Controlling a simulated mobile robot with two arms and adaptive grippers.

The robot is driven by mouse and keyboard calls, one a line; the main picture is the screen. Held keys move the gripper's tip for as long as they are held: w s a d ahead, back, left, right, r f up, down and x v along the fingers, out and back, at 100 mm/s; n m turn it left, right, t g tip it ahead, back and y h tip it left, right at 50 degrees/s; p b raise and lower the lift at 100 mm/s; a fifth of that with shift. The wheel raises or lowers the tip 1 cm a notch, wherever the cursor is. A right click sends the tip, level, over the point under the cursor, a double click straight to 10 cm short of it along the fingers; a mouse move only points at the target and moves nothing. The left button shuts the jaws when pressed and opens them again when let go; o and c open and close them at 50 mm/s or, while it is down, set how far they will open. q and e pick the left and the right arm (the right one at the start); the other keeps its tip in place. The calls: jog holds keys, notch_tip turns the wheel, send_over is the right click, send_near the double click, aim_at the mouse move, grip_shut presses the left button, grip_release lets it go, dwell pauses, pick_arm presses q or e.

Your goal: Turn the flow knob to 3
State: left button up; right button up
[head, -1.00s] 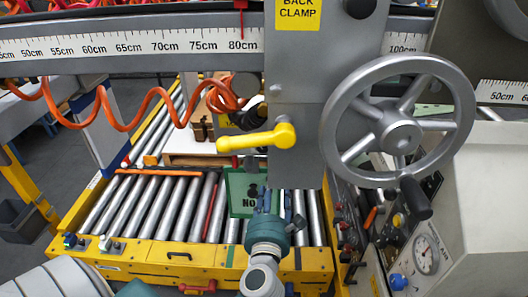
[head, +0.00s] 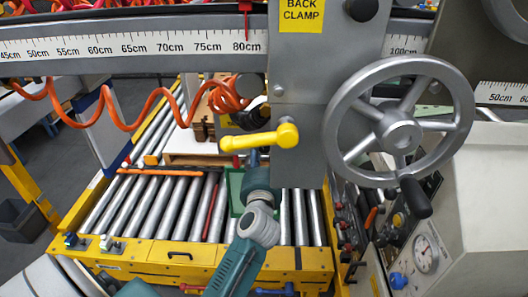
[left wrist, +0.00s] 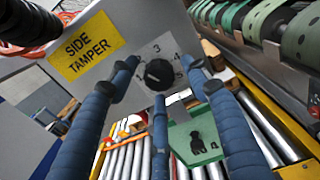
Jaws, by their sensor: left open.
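A black round knob (left wrist: 158,74) sits on a grey panel in the left wrist view, with numbers around it; 3, 4 and 5 can be read. I cannot tell where its pointer stands. A yellow SIDE TAMPER label (left wrist: 86,46) is left of it. My left gripper (left wrist: 160,80) is open, its blue fingers spread around the knob's outline in this view; I see no clear contact. In the head view, my left gripper (head: 252,160) is just below the yellow handle and partly hidden. The knob's numbered face is not visible there. My right gripper is out of view.
A yellow lever handle (head: 260,138) sticks out from the grey upright close above my gripper. A large handwheel (head: 400,125) stands to the right, above a pressure gauge (head: 424,255). Steel rollers (head: 140,205) lie below. An orange coiled hose (head: 120,110) hangs at left.

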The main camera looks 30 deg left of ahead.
pick_arm(q)
jog(key=shift+w, duration=0.1)
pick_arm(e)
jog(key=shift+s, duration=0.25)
pick_arm(q)
jog(key=c, duration=1.1)
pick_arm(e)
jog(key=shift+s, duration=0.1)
pick_arm(q)
jog(key=shift+c, duration=0.2)
jog(key=shift+m+p, duration=0.8)
jog(key=shift+p, duration=0.35)
jog(key=m+p, duration=0.5)
jog(key=shift+p, duration=0.4)
jog(key=m+p, duration=0.2)
jog(key=shift+f+m, duration=0.1)
jog(key=shift+m, duration=0.3)
jog(key=shift+f+m+p, duration=0.15)
jog(key=shift+m+p, duration=0.55)
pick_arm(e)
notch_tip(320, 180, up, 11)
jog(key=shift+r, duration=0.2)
